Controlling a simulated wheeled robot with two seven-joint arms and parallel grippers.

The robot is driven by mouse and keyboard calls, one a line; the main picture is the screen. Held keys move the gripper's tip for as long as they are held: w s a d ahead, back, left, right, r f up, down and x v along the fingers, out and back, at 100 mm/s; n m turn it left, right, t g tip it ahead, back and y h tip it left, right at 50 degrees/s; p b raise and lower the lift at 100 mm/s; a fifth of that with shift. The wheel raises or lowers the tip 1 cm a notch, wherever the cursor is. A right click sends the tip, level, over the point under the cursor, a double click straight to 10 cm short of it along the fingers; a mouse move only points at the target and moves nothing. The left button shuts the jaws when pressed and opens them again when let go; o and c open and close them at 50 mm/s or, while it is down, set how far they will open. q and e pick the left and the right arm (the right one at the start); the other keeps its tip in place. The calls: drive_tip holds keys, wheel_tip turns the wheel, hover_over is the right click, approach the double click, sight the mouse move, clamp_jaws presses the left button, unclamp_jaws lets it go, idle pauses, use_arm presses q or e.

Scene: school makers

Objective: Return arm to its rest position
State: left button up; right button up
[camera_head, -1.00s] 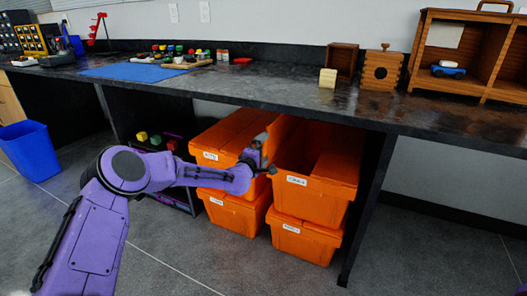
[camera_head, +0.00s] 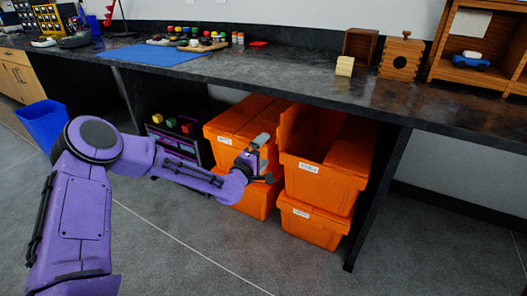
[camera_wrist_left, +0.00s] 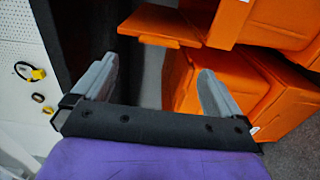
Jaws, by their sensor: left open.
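My left arm (camera_head: 80,205) is purple and comes in from the lower left in the head view, its forearm stretched to the right. My left gripper (camera_head: 262,160) is in front of the orange bins under the bench. In the left wrist view the left gripper (camera_wrist_left: 158,92) has its two grey fingers wide apart, with nothing between them. Orange bins (camera_wrist_left: 275,90) show beyond the fingers there. My right gripper is in neither view.
Stacked orange bins (camera_head: 325,180) stand under the dark bench (camera_head: 300,88), the upper right one with its lid flap raised. A blue waste bin (camera_head: 42,122) stands at the left. Wooden boxes (camera_head: 401,57) and a blue mat (camera_head: 150,55) are on the bench. Grey floor (camera_head: 420,250) is clear at the right.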

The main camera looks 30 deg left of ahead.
use_arm(q)
drive_tip(key=s+d+f+m+g+y, duration=0.1)
drive_tip(key=s+d+f+m+g, duration=0.25)
drive_tip(key=s+f, duration=0.7)
drive_tip(key=s+d+f+m+g, duration=0.3)
drive_tip(key=s+f+g, duration=0.2)
drive_tip(key=s+f, duration=0.5)
drive_tip(key=s+a+f+m+g+y, duration=0.1)
drive_tip(key=s+a+f+m+g, duration=0.2)
drive_tip(key=s, duration=0.8)
drive_tip(key=s+f+m+g+y, duration=0.1)
drive_tip(key=s+f+g, duration=0.2)
drive_tip(key=s+f, duration=0.55)
drive_tip(key=s+r+p, duration=0.2)
drive_tip(key=r+p, duration=1.1)
drive_tip(key=r, duration=0.1)
drive_tip(key=s+r+p, duration=0.2)
drive_tip(key=r+p, duration=1.1)
drive_tip(key=r, duration=0.1)
drive_tip(key=shift+s+r, duration=0.15)
drive_tip(key=shift+s, duration=0.05)
drive_tip(key=shift+a+m, duration=0.1)
drive_tip(key=shift+m, duration=0.15)
